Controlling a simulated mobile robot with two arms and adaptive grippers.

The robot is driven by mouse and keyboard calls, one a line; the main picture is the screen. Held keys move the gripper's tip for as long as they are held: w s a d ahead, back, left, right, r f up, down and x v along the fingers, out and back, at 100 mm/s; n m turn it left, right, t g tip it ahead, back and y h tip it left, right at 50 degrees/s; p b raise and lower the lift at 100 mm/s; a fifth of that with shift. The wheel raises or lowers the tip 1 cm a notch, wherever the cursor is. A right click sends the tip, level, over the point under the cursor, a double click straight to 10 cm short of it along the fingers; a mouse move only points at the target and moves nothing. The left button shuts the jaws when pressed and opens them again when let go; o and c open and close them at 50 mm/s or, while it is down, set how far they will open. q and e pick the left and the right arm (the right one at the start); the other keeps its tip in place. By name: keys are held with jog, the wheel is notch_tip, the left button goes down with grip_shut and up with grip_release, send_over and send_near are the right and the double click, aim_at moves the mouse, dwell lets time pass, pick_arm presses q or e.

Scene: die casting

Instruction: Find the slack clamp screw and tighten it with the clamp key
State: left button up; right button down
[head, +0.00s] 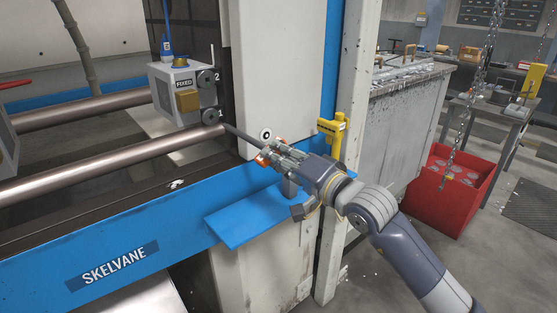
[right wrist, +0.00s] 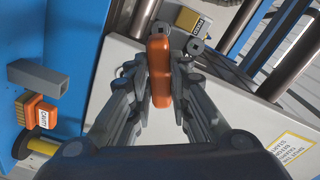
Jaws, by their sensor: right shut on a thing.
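My right gripper (head: 268,153) is shut on the orange handle of the clamp key, and the orange handle (right wrist: 158,75) shows between its fingers in the right wrist view. The key's grey shaft (head: 242,135) points up and left, toward the lower dark round clamp screw (head: 210,116) on the grey block marked FIXED (head: 178,90). I cannot tell whether the tip touches that screw. An upper dark screw (head: 207,80) sits above it, beside a "2". The block also shows in the right wrist view (right wrist: 190,20). My left gripper is out of view.
A blue shelf (head: 238,222) juts out below my right gripper. A yellow fitting (head: 332,127) stands behind the wrist. Thick steel bars (head: 100,158) run left of the pale machine plate (head: 282,60). A red bin (head: 450,190) and hanging chain are at the right.

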aim_at(257, 144)
jog(key=shift+b+x, duration=0.4)
jog(key=shift+x, duration=0.65)
jog(key=shift+b+x, duration=0.45)
jog(key=shift+x, duration=0.6)
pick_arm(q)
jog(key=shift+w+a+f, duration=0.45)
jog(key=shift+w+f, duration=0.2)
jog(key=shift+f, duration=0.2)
pick_arm(e)
jog(key=shift+w+r, duration=0.1)
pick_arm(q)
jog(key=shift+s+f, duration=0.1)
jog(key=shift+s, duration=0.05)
pick_arm(e)
jog(key=shift+w+a, duration=0.15)
pick_arm(q)
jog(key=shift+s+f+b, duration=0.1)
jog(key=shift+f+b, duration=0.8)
jog(key=shift+b, duration=0.05)
pick_arm(e)
jog(key=shift+w+a, duration=0.4)
jog(key=shift+w, duration=0.1)
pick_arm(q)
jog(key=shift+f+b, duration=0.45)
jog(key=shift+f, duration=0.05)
pick_arm(e)
jog(key=shift+w, duration=0.1)
